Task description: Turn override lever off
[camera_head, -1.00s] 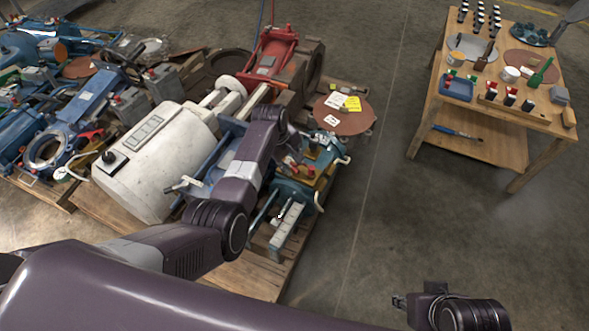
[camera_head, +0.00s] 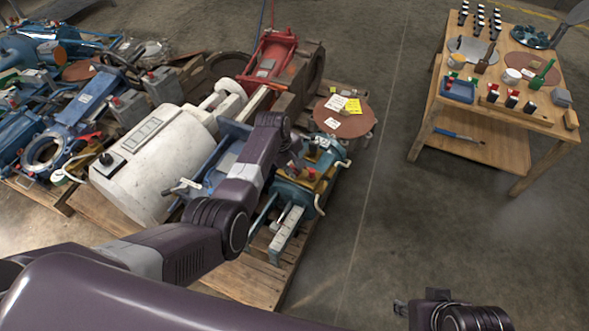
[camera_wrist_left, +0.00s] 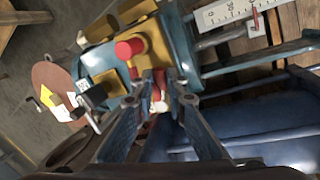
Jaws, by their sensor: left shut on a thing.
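A teal machine (camera_head: 292,192) with yellow blocks and red fittings stands on the pallet; it also shows in the left wrist view (camera_wrist_left: 182,48). My left gripper (camera_head: 294,166) is at its near left part. In the left wrist view the fingers (camera_wrist_left: 164,84) are closed together on a small red and pale part (camera_wrist_left: 157,100), mostly hidden between them; I cannot tell for sure that it is the override lever. A red knob (camera_wrist_left: 129,48) on a yellow block is just beyond the fingertips. My right gripper (camera_head: 401,307) is low at the right, away from the machine; its jaw opening is unclear.
A white cylinder (camera_head: 150,165) and a red machine (camera_head: 271,62) stand beside the teal machine. A round brown plate (camera_head: 343,121) with paper tags is behind it. A wooden table (camera_head: 482,112) with small items stands at the right. The floor between is clear.

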